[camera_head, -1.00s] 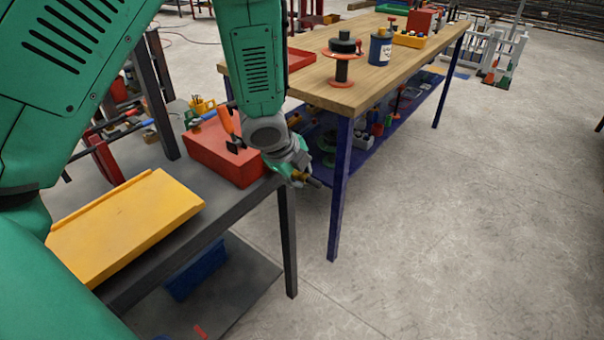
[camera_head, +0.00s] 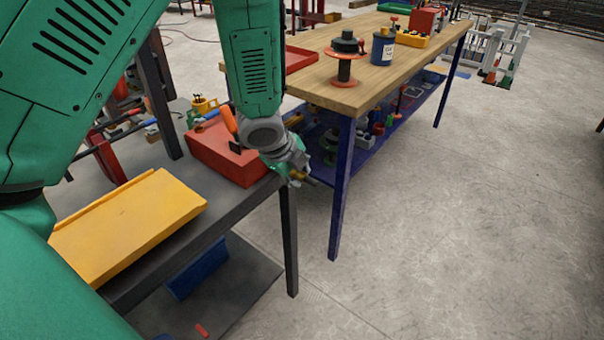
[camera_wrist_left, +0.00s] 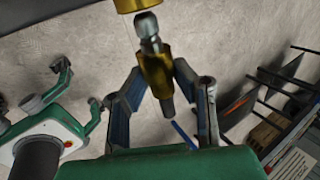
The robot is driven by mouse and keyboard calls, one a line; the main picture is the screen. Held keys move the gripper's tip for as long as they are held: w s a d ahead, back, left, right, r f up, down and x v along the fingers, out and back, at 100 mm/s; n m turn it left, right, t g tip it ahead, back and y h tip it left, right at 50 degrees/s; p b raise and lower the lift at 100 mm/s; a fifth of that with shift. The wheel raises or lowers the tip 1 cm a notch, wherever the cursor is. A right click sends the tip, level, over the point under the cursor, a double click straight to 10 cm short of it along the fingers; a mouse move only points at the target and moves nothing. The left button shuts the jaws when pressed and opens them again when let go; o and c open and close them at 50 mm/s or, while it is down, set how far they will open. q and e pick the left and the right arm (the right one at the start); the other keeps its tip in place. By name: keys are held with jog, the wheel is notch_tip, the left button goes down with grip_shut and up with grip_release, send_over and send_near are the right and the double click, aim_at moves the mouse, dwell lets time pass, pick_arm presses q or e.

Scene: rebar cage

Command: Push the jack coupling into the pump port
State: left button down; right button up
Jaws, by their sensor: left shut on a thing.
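My left gripper (camera_head: 297,174) hangs just past the near corner of the dark bench, next to the red box. In the left wrist view its fingers (camera_wrist_left: 158,92) are shut on the brass coupling (camera_wrist_left: 155,72), which has a steel nose at its upper end. A larger brass cylinder (camera_wrist_left: 135,4) is cut off at the top edge; the nose points at it, and I cannot tell whether they touch. What looks like my right gripper (camera_wrist_left: 80,92) shows at the left of the wrist view, fingers spread and empty. I cannot make out the pump port clearly.
The red box (camera_head: 218,158) with an orange-handled tool (camera_head: 229,119) and a yellow slab (camera_head: 130,220) sit on the dark bench (camera_head: 235,202). A wooden-topped workbench (camera_head: 390,78) with a spool (camera_head: 344,65) stands behind.

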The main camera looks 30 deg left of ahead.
pick_arm(q)
jog(key=shift+a, duration=0.45)
jog(key=shift+a+p, duration=0.3)
jog(key=shift+p, duration=0.05)
jog(key=shift+w+a+p, duration=0.1)
jog(key=shift+a+p, duration=0.2)
jog(key=shift+a, duration=0.4)
jog(key=c, duration=1.4)
grip_release()
jog(key=shift+o, duration=0.9)
jog(key=shift+a, duration=0.1)
jog(key=v, duration=1.2)
